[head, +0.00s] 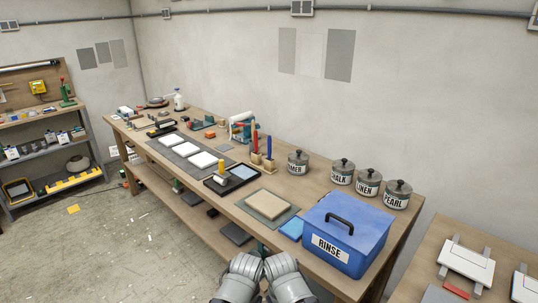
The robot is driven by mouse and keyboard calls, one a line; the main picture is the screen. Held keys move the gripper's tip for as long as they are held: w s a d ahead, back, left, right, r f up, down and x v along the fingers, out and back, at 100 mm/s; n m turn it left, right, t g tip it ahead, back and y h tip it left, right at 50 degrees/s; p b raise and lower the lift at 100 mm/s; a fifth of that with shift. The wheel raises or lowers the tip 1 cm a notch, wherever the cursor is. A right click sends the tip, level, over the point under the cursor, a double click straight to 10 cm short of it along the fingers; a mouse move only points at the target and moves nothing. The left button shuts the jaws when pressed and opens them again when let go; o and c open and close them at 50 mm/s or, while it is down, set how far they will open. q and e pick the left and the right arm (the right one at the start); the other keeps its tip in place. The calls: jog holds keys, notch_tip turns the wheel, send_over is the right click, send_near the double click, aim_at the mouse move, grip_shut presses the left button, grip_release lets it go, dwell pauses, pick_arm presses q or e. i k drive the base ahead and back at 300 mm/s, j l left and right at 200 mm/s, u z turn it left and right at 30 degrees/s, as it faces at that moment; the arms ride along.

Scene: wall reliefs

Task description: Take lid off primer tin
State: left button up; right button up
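The primer tin (298,167) is a grey metal tin near the wall side of the long wooden bench. Its dark label is partly readable, ending in "MER". Its grey lid (298,155) with a dark knob sits on top. Two grey arm parts of mine show at the bottom centre, in front of the bench and well short of the tin. Neither gripper can be made out in the head view.
Tins marked CHALK (341,173), LINEN (368,184) and PEARL (396,196) stand right of the primer tin. A blue RINSE box (345,235) fills the bench's near right end. A brush holder (262,161) stands left of the tin. A board (268,204) lies in front.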

aim_at(298, 156)
jog(key=i+j+u, duration=0.1)
jog(key=i+j, duration=0.35)
jog(key=i, duration=0.15)
jog(key=i+j, duration=0.45)
jog(key=i, duration=0.2)
jog(key=k+u, duration=0.05)
